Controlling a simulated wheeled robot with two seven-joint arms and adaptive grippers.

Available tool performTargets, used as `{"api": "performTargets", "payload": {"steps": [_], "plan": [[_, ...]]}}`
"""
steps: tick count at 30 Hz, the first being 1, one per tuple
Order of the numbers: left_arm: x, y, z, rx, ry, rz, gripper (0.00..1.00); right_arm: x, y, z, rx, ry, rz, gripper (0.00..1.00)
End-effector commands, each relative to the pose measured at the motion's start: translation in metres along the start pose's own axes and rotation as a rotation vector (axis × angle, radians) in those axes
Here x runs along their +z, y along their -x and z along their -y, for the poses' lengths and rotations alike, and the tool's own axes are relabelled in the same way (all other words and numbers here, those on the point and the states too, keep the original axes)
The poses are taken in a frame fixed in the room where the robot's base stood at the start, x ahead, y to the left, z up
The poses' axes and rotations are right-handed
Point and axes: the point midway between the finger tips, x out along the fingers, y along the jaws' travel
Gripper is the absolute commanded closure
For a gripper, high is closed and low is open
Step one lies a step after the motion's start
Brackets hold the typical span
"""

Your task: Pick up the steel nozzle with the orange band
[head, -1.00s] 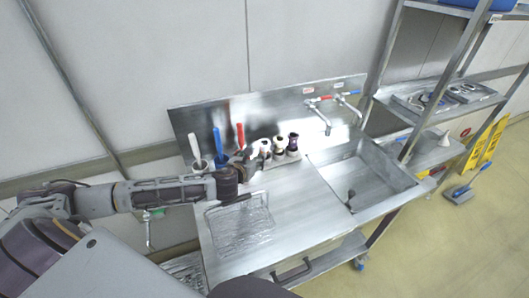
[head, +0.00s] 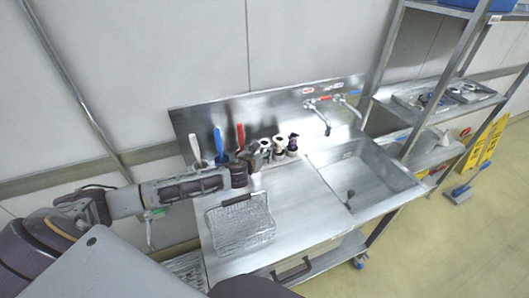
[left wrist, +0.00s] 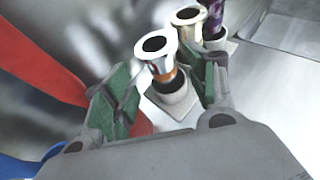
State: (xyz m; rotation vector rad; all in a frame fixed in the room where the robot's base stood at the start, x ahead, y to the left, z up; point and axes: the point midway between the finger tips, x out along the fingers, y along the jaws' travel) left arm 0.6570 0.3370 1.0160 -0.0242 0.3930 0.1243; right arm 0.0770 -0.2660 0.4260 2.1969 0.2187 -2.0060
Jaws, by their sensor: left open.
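The steel nozzle with the orange band (left wrist: 158,52) stands in a white holder (left wrist: 176,98) in the left wrist view, its dark round opening facing up. The orange band shows just above the holder. My left gripper (left wrist: 170,68) is open, with green-padded fingers on either side of the nozzle; I cannot tell whether either pad touches it. In the head view my left gripper (head: 257,157) is at the left end of the nozzle row and partly hides this nozzle. My right gripper is not in view.
A gold-and-white nozzle (head: 279,145) and a purple one (head: 293,141) stand just right. White, blue (head: 219,142) and red (head: 240,136) handles stand left. A wire basket (head: 240,226) lies on the steel counter; the sink basin (head: 365,182) is at the right.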

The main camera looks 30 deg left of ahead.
Motion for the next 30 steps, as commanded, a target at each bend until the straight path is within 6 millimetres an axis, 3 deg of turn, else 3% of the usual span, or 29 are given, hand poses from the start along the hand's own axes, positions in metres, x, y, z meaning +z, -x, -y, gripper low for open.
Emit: {"api": "performTargets", "payload": {"steps": [14,30], "plan": [[0.001,-0.003,0.0,0.0,0.001,0.0,0.43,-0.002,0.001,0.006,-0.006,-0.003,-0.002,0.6],[0.002,-0.04,0.001,0.0,0.001,0.001,0.43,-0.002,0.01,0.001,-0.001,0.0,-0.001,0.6]]}}
